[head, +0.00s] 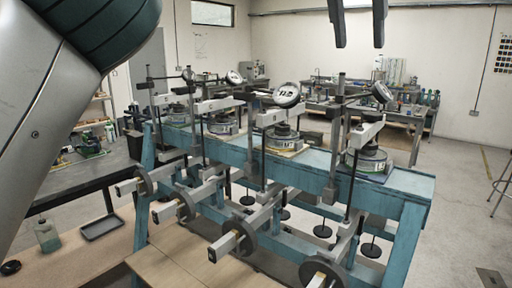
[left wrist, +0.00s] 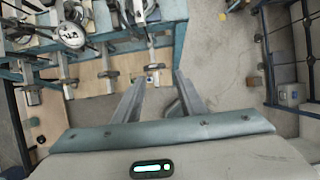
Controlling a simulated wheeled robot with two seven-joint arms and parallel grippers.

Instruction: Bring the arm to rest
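My left gripper (head: 359,44) hangs at the top of the head view, its two dark fingers apart with nothing between them. The blue-green lever bench (head: 405,183) carries several lever frames with round cells and white dial gauges (head: 287,95). Metal beams with dark round discs (head: 229,240) stick out at its front. The gripper appears apart from all of these. My left arm covers the upper left. My right gripper is not in view.
Workbenches (head: 425,112) line the back. A stool (head: 503,185) is at the right edge. In the wrist view, dark racks (left wrist: 268,60) stand right of open floor.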

